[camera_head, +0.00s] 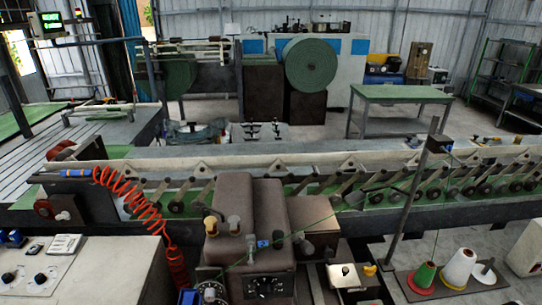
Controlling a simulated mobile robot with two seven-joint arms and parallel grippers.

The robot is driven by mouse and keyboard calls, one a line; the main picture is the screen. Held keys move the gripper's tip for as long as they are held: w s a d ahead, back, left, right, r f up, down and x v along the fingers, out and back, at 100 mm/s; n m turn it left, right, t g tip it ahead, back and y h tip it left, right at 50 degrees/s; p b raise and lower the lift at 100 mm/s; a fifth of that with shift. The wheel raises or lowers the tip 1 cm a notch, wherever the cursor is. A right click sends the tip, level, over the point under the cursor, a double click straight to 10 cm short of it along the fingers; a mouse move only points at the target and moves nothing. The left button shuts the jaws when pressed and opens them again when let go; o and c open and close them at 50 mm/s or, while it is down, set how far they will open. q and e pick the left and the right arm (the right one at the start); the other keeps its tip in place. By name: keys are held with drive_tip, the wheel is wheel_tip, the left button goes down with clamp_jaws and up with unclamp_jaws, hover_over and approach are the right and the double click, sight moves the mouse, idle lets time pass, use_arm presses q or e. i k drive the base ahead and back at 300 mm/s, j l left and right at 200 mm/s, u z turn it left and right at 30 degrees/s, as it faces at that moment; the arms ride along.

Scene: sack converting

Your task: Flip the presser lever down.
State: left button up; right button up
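A brown sewing machine head (263,205) stands in the middle foreground of the head view. Tan and dark knobs (234,224) sit on its left front, and a small blue part (262,243) is on its front. A green thread crosses its right side. I cannot tell which of the small parts is the presser lever, or whether it is up or down. Neither of my grippers shows in this view.
A conveyor with several levers and rollers (430,190) runs behind the machine. An orange coiled hose (130,200) hangs at its left. A control panel (30,278) is at front left. Thread cones, one green (424,274) and one white (459,268), stand at front right beside a post (412,200).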

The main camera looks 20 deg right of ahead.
sight(308, 249)
drive_tip(key=i+l+z, duration=0.15)
drive_tip(key=l+z, duration=0.15)
drive_tip(key=i+l+z, duration=0.3)
drive_tip(key=i+l, duration=0.3)
drive_tip(key=l, duration=0.2)
